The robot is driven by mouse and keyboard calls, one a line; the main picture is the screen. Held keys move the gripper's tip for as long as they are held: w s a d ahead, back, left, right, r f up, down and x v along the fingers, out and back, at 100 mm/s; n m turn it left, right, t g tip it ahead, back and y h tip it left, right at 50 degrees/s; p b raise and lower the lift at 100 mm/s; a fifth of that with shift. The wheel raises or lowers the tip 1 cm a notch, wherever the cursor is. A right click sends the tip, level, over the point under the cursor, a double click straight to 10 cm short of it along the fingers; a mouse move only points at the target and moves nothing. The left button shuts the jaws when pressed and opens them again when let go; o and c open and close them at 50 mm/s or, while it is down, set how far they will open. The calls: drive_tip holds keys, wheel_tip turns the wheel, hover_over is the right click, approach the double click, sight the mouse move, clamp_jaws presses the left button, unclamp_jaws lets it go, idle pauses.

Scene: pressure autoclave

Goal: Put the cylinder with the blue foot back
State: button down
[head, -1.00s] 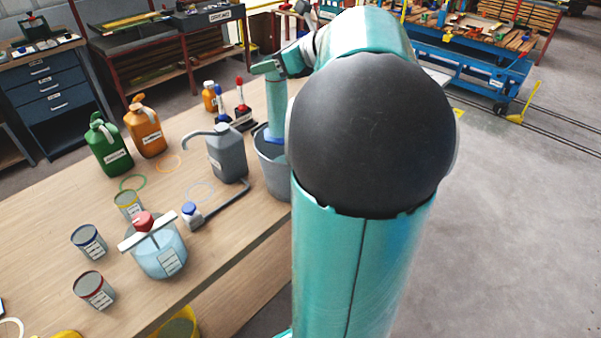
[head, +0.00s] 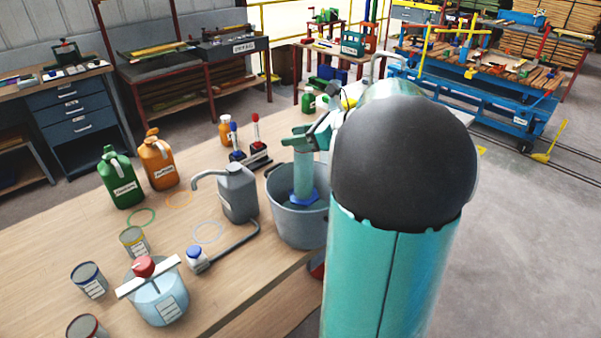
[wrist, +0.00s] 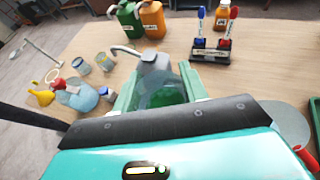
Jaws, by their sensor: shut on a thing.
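The cylinder with the blue foot (head: 304,172) is a clear, greenish upright tube. My gripper (head: 304,138) is shut on it near its top. The blue foot overlaps the mouth of a grey bucket (head: 296,230) in the head view; I cannot tell whether it is inside or above the rim. In the wrist view, my gripper (wrist: 160,90) has its fingers either side of the see-through cylinder (wrist: 168,92); the foot does not show there.
Beside the bucket stand a grey spouted can (head: 238,192) and a dark rack (head: 255,158) with red and blue topped items. Green (head: 122,180) and orange (head: 157,163) jugs stand further left. Coloured rings (head: 208,232) lie flat on the wooden table (head: 60,225).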

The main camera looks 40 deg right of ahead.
sight(298, 169)
wheel_tip(298, 169, down, 10)
drive_tip(key=shift+r, duration=0.15)
drive_tip(key=shift+a, duration=0.1)
idle(0.3)
drive_tip(key=c, duration=0.8)
unclamp_jaws()
drive_tip(key=shift+o, duration=0.2)
